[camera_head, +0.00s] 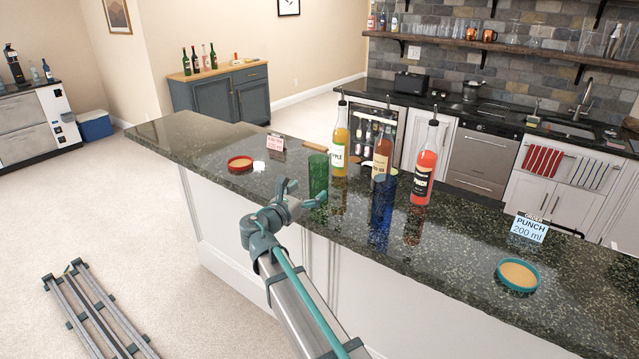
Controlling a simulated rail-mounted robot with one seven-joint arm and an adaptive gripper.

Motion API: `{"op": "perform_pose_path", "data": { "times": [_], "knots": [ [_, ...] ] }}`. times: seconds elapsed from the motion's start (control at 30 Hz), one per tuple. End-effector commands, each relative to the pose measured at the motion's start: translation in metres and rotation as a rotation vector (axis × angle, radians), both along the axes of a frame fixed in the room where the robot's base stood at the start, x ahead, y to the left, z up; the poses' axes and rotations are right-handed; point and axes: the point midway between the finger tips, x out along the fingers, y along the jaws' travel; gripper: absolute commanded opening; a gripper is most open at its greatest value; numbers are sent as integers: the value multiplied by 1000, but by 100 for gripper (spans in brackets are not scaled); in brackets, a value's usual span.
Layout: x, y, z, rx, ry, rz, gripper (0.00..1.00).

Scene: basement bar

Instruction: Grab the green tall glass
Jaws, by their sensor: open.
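The green tall glass (317,174) stands upright on the dark speckled counter (455,262), left of the bottles. My gripper (306,193) is open, with its fingers just in front of and to the left of the glass in the head view. One fingertip appears to overlap the lower part of the glass. I cannot tell whether it touches. No object shows between the fingers.
Close to the right stand a yellow bottle (340,150), a brown bottle (382,160), a blue tall glass (381,214) and a red bottle (424,168). A red-rimmed coaster (240,163) lies left, a teal-rimmed coaster (517,275) right, near an order card (529,229).

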Motion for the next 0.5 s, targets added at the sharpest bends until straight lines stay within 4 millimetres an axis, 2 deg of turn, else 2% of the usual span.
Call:
{"op": "perform_pose_path", "data": {
  "times": [0.27, 0.5],
  "knots": [
    [17, -8, 1, 0, 1, 0, 89],
    [47, -23, -1, 0, 1, -1, 89]
  ]
}}
